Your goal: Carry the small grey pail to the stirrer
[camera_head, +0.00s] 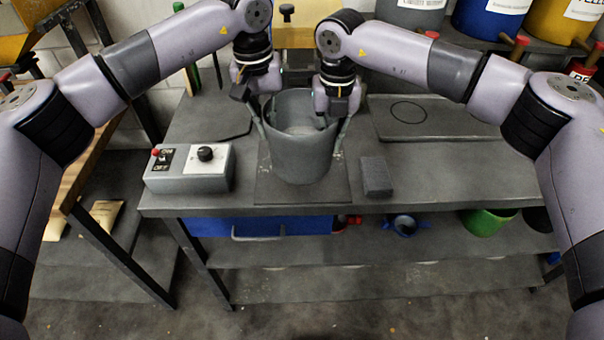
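A grey pail (301,158) stands upright, mouth up, at the middle of the grey bench, over a dark square plate (300,193). I cannot tell whether its base touches the plate. My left gripper (258,118) is at the pail's left rim and my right gripper (341,118) at its right rim, fingers pointing down. Thin parts run down the pail's sides below both grippers. Whether the fingers are closed on the rim or handles is too small to tell. A grey control box (190,182) with an ON/OFF switch and black knob stands left of the plate. I cannot identify the stirrer with certainty.
A dark grey block (376,177) lies right of the plate. A flat panel with a ring mark (408,112) lies at the back right. Drums, one of them blue (490,18), stand behind. A blue drawer (262,227) and a green bowl (486,222) are below.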

